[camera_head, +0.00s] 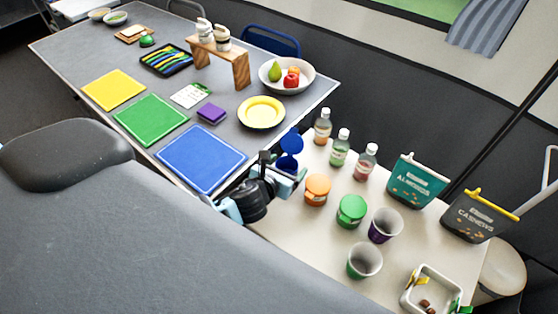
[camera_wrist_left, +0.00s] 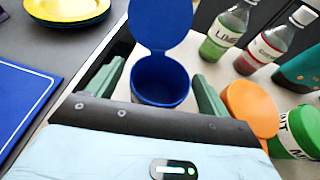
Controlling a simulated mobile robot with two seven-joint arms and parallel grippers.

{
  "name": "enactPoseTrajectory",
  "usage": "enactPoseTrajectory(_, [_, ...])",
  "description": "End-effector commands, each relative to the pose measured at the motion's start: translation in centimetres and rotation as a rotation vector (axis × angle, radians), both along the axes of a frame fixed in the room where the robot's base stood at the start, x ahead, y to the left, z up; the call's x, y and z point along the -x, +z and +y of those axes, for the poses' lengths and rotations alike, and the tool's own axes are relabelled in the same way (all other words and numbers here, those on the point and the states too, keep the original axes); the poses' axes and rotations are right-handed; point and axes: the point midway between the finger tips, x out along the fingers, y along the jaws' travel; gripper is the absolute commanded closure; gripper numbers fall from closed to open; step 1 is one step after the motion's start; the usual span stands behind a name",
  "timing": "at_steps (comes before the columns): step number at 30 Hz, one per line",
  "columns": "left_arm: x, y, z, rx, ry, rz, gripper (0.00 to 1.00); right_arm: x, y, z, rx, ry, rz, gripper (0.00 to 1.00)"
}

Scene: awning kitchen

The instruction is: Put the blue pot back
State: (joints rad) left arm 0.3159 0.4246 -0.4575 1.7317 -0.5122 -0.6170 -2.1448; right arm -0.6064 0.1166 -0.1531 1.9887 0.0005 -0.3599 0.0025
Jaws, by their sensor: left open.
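The blue pot (camera_head: 287,163) stands at the left end of the white counter, with its round blue lid (camera_head: 291,141) flipped up. In the left wrist view the pot (camera_wrist_left: 160,84) is upright and looks empty inside, with the open lid (camera_wrist_left: 160,22) on its far side. My left gripper (camera_head: 284,168) is open, low at the pot. In the left wrist view its green fingers (camera_wrist_left: 157,78) lie on either side of the pot, with small gaps showing. The lower pot front is hidden by my gripper body. My right gripper is not in view.
An orange-lidded jar (camera_head: 317,188) and green-lidded jar (camera_head: 351,210) stand right of the pot, with several bottles (camera_head: 340,148) behind. Two cups (camera_head: 364,261) are nearer. The grey table (camera_head: 235,133) holds a blue mat (camera_head: 201,158) and a yellow plate (camera_head: 262,112).

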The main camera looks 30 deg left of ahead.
Motion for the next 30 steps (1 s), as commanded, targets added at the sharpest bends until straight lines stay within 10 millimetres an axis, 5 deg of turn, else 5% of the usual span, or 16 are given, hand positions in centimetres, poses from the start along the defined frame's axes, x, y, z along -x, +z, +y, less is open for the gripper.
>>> enactPoseTrajectory(18, [9.7,4.0,-0.2,-0.001,0.0,0.0,0.2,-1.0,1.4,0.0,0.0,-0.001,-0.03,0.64])
enactPoseTrajectory(30, [11.1,4.6,-0.3,0.001,0.001,-0.001,0.2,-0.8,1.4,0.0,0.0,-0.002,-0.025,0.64])
